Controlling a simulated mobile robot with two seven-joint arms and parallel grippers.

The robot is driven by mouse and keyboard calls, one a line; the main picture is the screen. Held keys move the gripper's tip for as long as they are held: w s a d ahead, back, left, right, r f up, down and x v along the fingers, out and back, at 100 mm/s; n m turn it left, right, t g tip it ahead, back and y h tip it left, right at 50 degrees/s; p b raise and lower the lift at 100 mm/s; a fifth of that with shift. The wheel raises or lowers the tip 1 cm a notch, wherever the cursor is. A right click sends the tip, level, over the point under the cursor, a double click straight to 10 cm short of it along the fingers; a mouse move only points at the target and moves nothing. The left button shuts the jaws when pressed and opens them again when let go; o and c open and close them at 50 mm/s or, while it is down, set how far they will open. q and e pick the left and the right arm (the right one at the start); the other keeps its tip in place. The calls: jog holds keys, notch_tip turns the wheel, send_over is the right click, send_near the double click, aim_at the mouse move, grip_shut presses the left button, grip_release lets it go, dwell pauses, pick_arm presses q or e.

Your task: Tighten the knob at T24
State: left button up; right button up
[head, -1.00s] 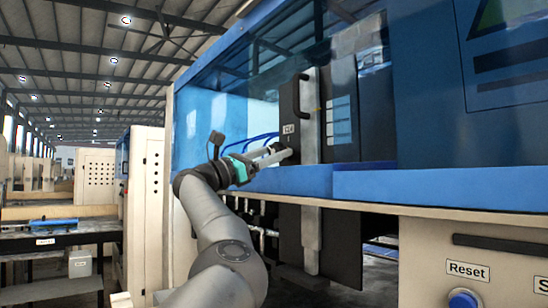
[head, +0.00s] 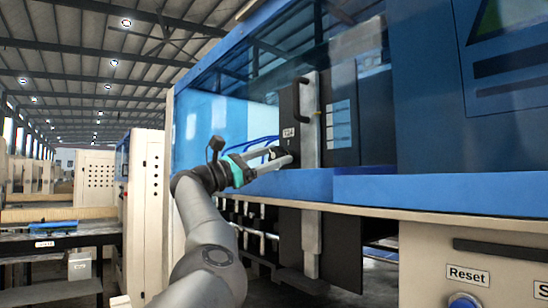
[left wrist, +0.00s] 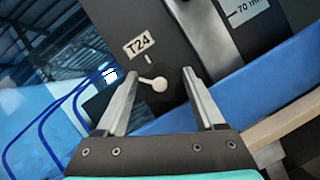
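The T24 label (left wrist: 138,45) is a white tag on a dark panel, and it also shows in the head view (head: 289,132). Below it is the knob (left wrist: 158,84), dark and round, with a pale centre and a pale pointer toward the left. A short pale tick lies between label and knob, and the pointer is turned away from it. My left gripper (left wrist: 160,80) is open, its two pale fingers on either side of the knob with gaps visible. In the head view my left gripper (head: 288,154) reaches the panel below the label. My right gripper is not in view.
A black handle (head: 301,99) stands above and beside the label. Blue hoses (left wrist: 45,130) run left of the panel. A blue ledge (head: 290,183) passes below the gripper. The Reset button (head: 463,300) is at the lower right.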

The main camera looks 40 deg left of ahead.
pick_arm(q)
jog(key=o, duration=0.3)
jog(key=shift+s, duration=0.1)
jog(key=shift+s+a+f+b, duration=0.25)
jog(key=shift+s+b, duration=0.15)
jog(key=b+v, duration=0.5)
jog(key=v, duration=0.9)
jog(key=shift+r, duration=0.1)
